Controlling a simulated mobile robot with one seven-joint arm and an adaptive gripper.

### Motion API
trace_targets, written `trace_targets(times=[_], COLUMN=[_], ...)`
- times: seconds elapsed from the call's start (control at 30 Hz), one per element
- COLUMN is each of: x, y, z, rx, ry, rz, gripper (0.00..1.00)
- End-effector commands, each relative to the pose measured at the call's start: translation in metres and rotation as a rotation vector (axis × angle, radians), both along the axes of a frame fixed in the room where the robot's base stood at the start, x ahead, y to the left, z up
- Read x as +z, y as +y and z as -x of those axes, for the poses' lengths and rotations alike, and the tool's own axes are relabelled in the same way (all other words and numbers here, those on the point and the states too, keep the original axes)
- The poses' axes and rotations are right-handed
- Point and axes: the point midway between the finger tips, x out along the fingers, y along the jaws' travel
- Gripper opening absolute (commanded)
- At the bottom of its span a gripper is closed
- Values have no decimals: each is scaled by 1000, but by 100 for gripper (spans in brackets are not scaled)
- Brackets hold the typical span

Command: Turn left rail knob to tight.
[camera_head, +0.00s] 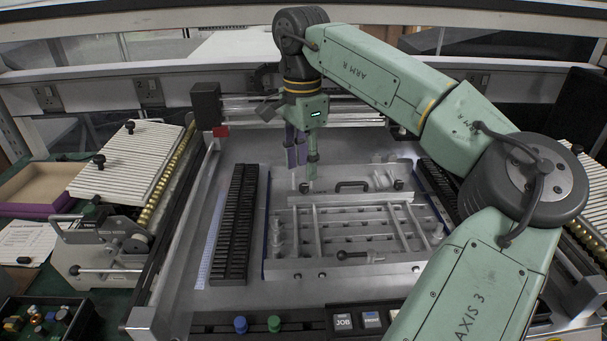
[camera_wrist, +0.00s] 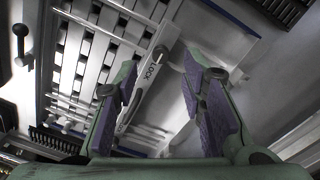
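The left rail knob (camera_head: 304,187) is a small black knob at the left end of the pale rail across the middle of the tray fixture. My gripper (camera_head: 302,168) hangs just above it, pointing down, with its purple-padded fingers apart. In the wrist view my gripper (camera_wrist: 158,72) is open and empty. I cannot tell the knob's turn position or any contact.
A black handle (camera_head: 352,186) and a right knob (camera_head: 398,184) stand along the same rail. The slotted tray (camera_head: 345,268) lies in front. A black ribbed strip (camera_head: 237,225) runs along its left. Clear grey plate (camera_head: 185,265) lies further left.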

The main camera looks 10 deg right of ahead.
Motion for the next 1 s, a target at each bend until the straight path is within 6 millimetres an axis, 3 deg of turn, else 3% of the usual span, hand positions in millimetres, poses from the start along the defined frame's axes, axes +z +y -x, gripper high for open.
trace_targets(times=[0.3, 0.63, 1.0], x=[-39, -44, -44], y=[0, 0, 0], z=[1, 1, 1], rx=[0, 0, 0], ry=[0, -1, -1], rz=[-1, -1, 0], gripper=[37, 37, 13])
